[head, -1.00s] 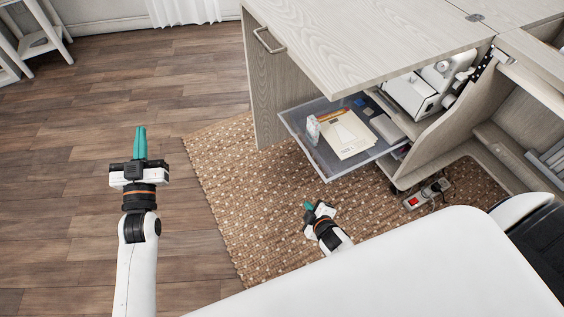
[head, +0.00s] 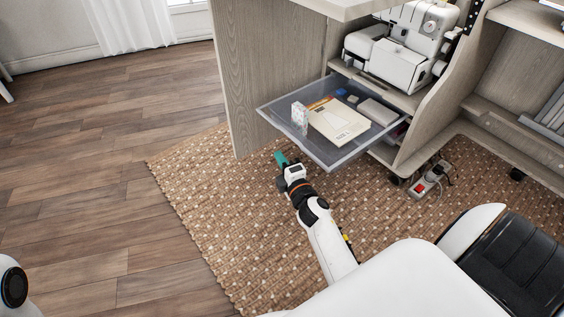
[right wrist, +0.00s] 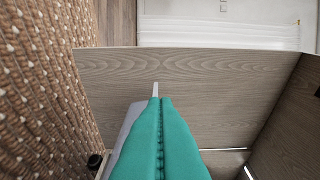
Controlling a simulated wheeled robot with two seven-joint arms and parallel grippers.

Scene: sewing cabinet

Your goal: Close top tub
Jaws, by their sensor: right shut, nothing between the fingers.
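The top tub (head: 330,157) is a shallow grey translucent drawer, pulled out from the sewing cabinet (head: 265,75) under the sewing machine. It holds a beige folder (head: 340,121), a small clear box (head: 299,117), a grey case (head: 378,111) and small items. My right gripper (head: 281,158) is shut and empty, in front of and below the tub's front left edge. In the right wrist view its teal fingers (right wrist: 160,135) are together and point at the cabinet's wood side panel, hiding most of the tub. In the head view, only a piece of my left arm shows at the lower left edge.
A white sewing machine (head: 400,50) stands above the tub. A power strip (head: 428,180) lies on the woven rug (head: 210,190) right of the tub. Wood floor (head: 90,160) to the left is clear. A white curtain (head: 130,20) hangs at the back.

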